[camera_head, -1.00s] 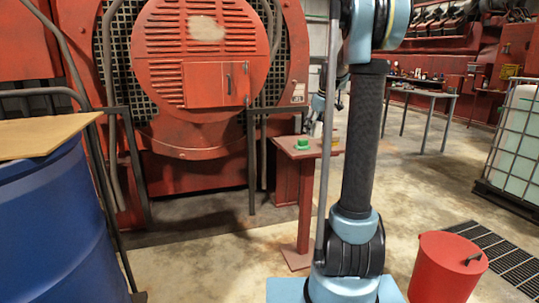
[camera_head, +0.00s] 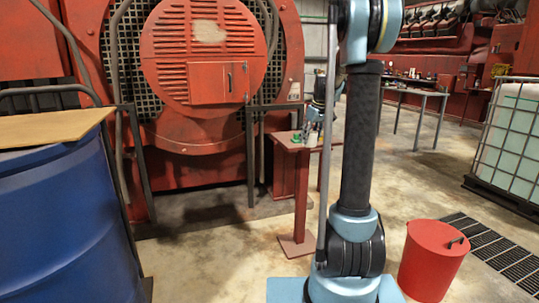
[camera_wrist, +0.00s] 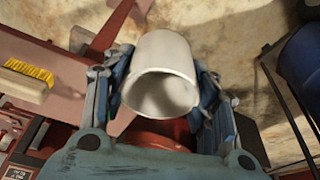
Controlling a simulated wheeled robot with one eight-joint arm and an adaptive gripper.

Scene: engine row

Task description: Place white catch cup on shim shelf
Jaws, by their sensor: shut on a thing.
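The white catch cup (camera_wrist: 165,52) is held between the two fingers of my gripper (camera_wrist: 162,85) in the wrist view. Its open mouth faces the wrist camera and its inside looks empty. In the head view my gripper (camera_head: 314,117) is small and partly behind my own arm, over or beside the top of a small red stand (camera_head: 292,148). The cup shows there only as a small pale patch (camera_head: 311,138). I cannot tell whether it touches the stand. No label shows which surface is the shim shelf.
A brush with yellow bristles (camera_wrist: 28,72) lies on a reddish surface at the left of the wrist view. A blue drum (camera_head: 60,215) stands at left, a red bin (camera_head: 432,262) at right. A workbench (camera_head: 415,91) stands behind. Floor around the stand is open.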

